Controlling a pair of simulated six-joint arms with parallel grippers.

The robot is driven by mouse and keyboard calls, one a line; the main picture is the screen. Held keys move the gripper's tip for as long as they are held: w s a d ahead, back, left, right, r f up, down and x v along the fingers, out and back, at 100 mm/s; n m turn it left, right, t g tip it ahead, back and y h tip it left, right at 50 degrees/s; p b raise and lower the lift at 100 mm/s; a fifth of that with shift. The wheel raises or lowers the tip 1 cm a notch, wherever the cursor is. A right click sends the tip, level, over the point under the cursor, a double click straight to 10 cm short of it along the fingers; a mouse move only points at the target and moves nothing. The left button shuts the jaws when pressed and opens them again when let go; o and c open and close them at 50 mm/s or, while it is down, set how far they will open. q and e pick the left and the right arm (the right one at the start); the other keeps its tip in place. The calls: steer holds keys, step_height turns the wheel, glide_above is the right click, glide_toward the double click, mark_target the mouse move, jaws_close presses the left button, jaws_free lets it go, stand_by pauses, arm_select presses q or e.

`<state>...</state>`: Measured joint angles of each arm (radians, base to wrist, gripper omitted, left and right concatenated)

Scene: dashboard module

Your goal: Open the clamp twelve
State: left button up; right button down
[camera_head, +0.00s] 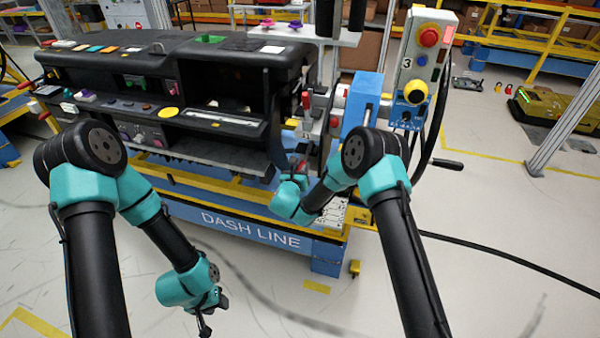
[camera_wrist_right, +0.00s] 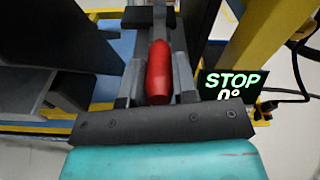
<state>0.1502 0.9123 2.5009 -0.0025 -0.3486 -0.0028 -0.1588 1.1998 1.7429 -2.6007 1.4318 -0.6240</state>
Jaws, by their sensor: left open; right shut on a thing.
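The clamp's red handle (camera_wrist_right: 158,72) lies between the two fingers of my right gripper (camera_wrist_right: 158,95) in the right wrist view. The gripper is shut on it. In the head view my right gripper (camera_head: 298,168) is at the right end of the dashboard module, and its fingers are mostly hidden by my wrist. Another red-handled clamp (camera_head: 306,101) stands upright above it at the module's end. My left gripper (camera_head: 205,322) is open and empty, hanging low over the floor in front of the dash line stand.
The black dashboard module (camera_head: 185,60) rests on a blue and yellow stand (camera_head: 250,229). A blue post (camera_head: 362,101) and a control box (camera_head: 424,55) with buttons stand right of it. A dark sign (camera_wrist_right: 231,86) reads "STOP 0°". The floor in front is open.

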mark_target(301, 165)
steer(key=shift+w+r+g+y, duration=0.2)
steer(key=shift+r+g+y, duration=0.3)
steer(key=shift+r+g, duration=0.75)
steer(key=shift+w+d+r+g+y, duration=0.15)
steer(key=shift+w+r+g+y, duration=0.15)
steer(key=shift+r+g, duration=0.35)
steer(key=shift+w+d+r+g+y, duration=0.1)
steer(key=shift+w+r+g+y, duration=0.25)
steer(key=shift+g, duration=0.45)
steer(key=shift+s, duration=0.1)
steer(key=c, duration=0.9)
jaws_free()
steer(key=v, duration=1.7)
steer(key=shift+s, duration=0.15)
steer(key=shift+a+r, duration=0.15)
